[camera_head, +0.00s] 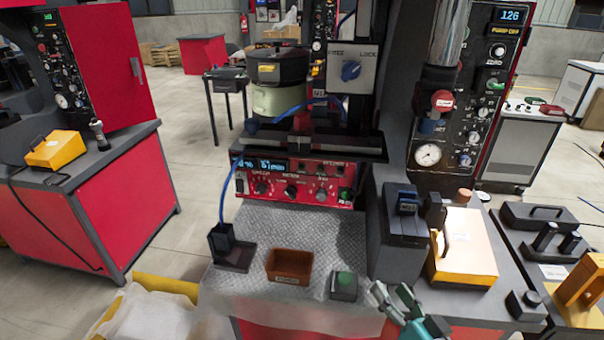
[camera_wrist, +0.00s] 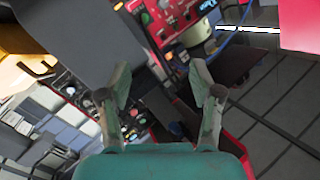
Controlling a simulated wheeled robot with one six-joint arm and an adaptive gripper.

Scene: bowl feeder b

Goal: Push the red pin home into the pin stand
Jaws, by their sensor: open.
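My gripper (camera_head: 395,302) is at the lower edge of the head view, in front of the bench and right of the green button box. Its two fingers stand apart with nothing between them, and the wrist view shows the same open fingers (camera_wrist: 160,95). I cannot make out a red pin or a pin stand for certain. A red round part with a white label (camera_head: 443,101) sits on the upright column at the right; I cannot tell whether it is the pin.
A brown bin (camera_head: 290,264) and a green button box (camera_head: 344,285) are on the bench front. A dark grey box (camera_head: 400,238) and a yellow case (camera_head: 466,262) stand to the right. The red control panel (camera_head: 290,183) is behind. The textured plate (camera_head: 300,229) has free room.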

